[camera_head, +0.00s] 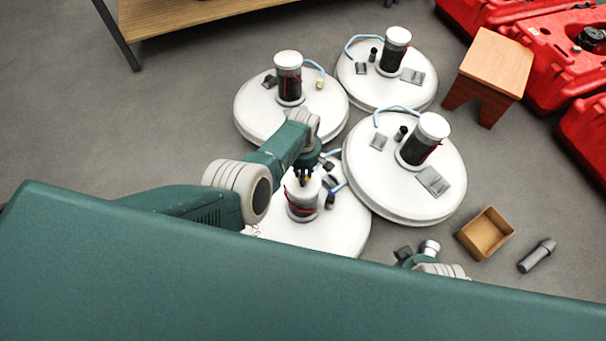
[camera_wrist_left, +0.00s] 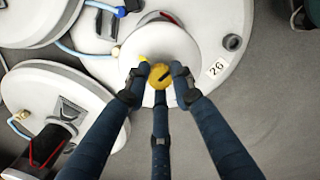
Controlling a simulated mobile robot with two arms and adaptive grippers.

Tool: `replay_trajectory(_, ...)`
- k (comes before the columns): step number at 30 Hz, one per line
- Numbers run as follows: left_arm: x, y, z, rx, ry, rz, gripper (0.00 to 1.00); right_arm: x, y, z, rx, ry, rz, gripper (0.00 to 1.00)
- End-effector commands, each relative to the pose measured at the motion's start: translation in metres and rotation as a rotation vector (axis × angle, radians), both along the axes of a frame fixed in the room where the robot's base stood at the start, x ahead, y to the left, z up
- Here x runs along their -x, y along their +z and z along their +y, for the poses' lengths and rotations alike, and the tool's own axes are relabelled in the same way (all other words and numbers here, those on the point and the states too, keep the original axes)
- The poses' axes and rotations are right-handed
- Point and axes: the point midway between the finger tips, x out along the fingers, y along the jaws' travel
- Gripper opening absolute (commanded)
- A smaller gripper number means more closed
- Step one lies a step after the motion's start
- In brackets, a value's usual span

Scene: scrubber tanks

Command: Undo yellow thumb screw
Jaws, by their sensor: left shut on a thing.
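The yellow thumb screw (camera_wrist_left: 160,77) sits on the white round top (camera_wrist_left: 165,45) of a canister in the left wrist view. My left gripper (camera_wrist_left: 160,82) is shut on it, with its dark fingers around the screw from above. In the head view my left gripper (camera_head: 303,178) is over the canister (camera_head: 302,205) on the nearest white round tank (camera_head: 340,235); the screw is mostly hidden there by the fingers. A small part of my right arm with its gripper (camera_head: 418,252) shows at the lower middle, away from the canister; its jaws are unclear.
Several similar white tanks (camera_head: 405,190) with canisters and blue hoses stand close around. A wooden stool (camera_head: 495,65), red cases (camera_head: 560,45), an open wooden box (camera_head: 485,233) and a grey cylindrical tool (camera_head: 537,256) are on the right. Floor at left is clear.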

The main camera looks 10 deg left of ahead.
Motion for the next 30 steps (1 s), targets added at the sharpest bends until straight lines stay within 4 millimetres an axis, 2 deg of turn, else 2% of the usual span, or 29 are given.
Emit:
replay_trajectory(1, 0.0063, -0.0054, -0.0033, 0.006, 0.029, 0.011, 0.0, -0.0002, -0.0003, -0.0001, 0.0, 0.0, -0.001, 0.4)
replay_trajectory(10, 0.006, -0.005, -0.0036, 0.007, 0.142, 0.011, 0.0, -0.0031, 0.0068, -0.0003, 0.001, 0.001, -0.009, 0.4)
replay_trajectory(26, 0.0057, -0.0047, -0.0046, 0.008, 0.166, 0.009, 0.0, -0.0033, 0.0068, -0.0011, 0.002, 0.001, -0.008, 0.4)
replay_trajectory(27, 0.0057, -0.0047, -0.0047, 0.008, 0.165, 0.009, 0.25, -0.0034, 0.0069, -0.0011, 0.002, 0.001, -0.008, 0.4)
replay_trajectory(30, 0.005, -0.0041, -0.0044, 0.008, 0.165, 0.008, 0.43, -0.0036, 0.0069, -0.0009, 0.002, 0.001, -0.009, 0.4)
